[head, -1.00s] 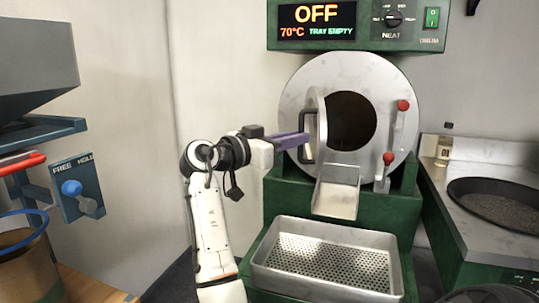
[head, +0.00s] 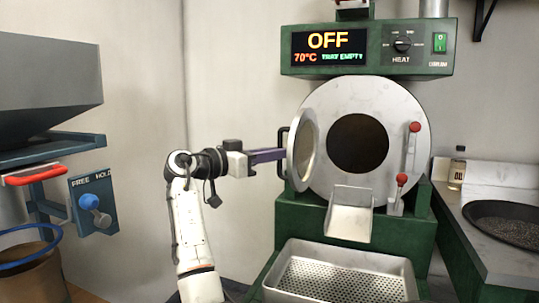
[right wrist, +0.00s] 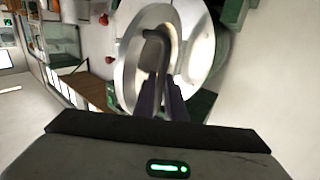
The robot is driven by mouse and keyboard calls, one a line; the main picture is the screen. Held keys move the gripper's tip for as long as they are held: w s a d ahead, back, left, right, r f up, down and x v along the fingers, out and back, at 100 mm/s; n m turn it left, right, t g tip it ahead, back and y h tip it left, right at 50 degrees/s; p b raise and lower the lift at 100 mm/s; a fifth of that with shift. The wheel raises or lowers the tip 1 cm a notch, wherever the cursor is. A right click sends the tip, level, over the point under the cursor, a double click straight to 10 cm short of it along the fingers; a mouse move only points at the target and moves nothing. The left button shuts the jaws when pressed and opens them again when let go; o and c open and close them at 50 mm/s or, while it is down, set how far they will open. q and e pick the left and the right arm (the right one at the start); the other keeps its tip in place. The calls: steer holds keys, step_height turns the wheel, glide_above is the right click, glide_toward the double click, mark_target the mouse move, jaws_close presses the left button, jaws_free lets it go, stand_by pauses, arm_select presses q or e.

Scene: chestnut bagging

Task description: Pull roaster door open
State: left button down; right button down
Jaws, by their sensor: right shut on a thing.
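The roaster door (head: 306,148) is a round metal disc, swung out to the left of the drum's dark round opening (head: 358,143). It is seen at a slant. My right gripper (head: 279,154) is shut on the door's black handle (head: 284,140) at the door's left side. In the right wrist view, the two dark fingers (right wrist: 163,98) close around the bar of the handle (right wrist: 154,38), in front of the pale door face (right wrist: 185,35). My left gripper is not in view.
A chute (head: 350,218) juts out below the opening, above a perforated tray (head: 277,290). Red-knobbed levers (head: 411,148) stand on the drum's right. The display (head: 324,47) reads OFF, 70°C, TRAY EMPTY. A blue-knobbed panel (head: 94,222) and a bin (head: 32,275) stand at left.

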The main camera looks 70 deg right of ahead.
steer(key=shift+s+d+r, duration=0.1)
steer(key=shift+s+d, duration=0.1)
steer(key=c, duration=2.2)
jaws_free()
steer(key=o, duration=0.4)
steer(key=shift+s+d+f, duration=0.1)
steer(key=shift+d+f, duration=0.1)
steer(key=shift+d, duration=0.05)
steer(key=shift+v, duration=5.45)
